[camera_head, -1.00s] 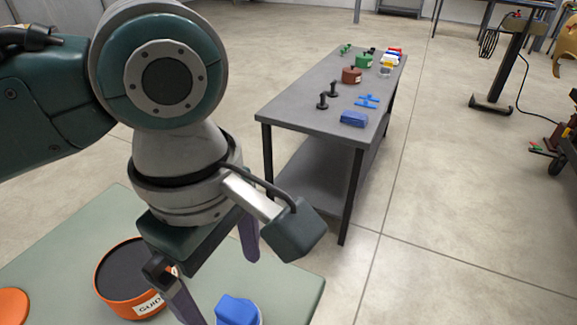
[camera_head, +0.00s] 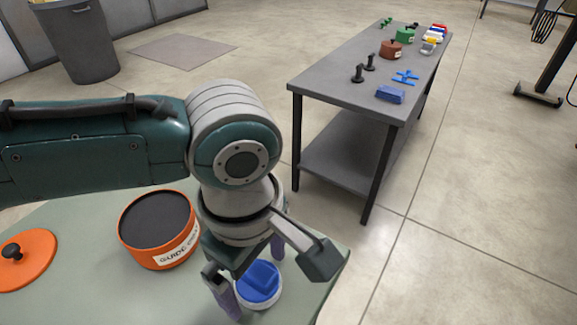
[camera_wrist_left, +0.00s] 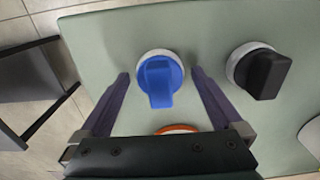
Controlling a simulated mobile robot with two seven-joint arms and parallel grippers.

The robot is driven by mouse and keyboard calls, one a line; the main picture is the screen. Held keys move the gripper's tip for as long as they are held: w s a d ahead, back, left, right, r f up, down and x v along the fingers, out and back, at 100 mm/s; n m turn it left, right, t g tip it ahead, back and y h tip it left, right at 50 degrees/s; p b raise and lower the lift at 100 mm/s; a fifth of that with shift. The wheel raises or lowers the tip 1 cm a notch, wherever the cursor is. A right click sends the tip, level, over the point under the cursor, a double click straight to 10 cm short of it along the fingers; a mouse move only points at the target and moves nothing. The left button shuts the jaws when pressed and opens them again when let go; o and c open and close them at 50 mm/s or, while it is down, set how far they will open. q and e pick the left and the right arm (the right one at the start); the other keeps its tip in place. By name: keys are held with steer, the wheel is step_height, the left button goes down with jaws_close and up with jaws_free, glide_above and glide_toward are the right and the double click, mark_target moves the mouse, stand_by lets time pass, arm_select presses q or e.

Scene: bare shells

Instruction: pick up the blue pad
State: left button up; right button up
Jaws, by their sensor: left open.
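The blue pad (camera_head: 258,279) has a raised blue grip and sits on a round white base on the pale green table, near its edge. It also shows in the left wrist view (camera_wrist_left: 160,82). My left gripper (camera_head: 254,286) is open above it, pointing down. In the left wrist view, the two purple fingers (camera_wrist_left: 159,76) stand on either side of the blue pad, with clear gaps. I cannot tell whether the fingertips are level with it. My right gripper is in neither view.
A black-handled pad (camera_wrist_left: 262,72) on a white base stands right of the blue one. An orange pot (camera_head: 160,230) and an orange lid (camera_head: 24,260) are on the green table (camera_head: 90,290). A grey table (camera_head: 345,85) with several small items stands beyond.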

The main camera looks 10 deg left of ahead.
mark_target(255, 268)
arm_select(q)
steer(key=c, duration=1.3)
steer(key=shift+r, duration=0.2)
step_height(255, 268, up, 20)
steer(key=p, duration=0.4)
steer(key=shift+f+p, duration=0.15)
steer(key=shift+p, duration=0.2)
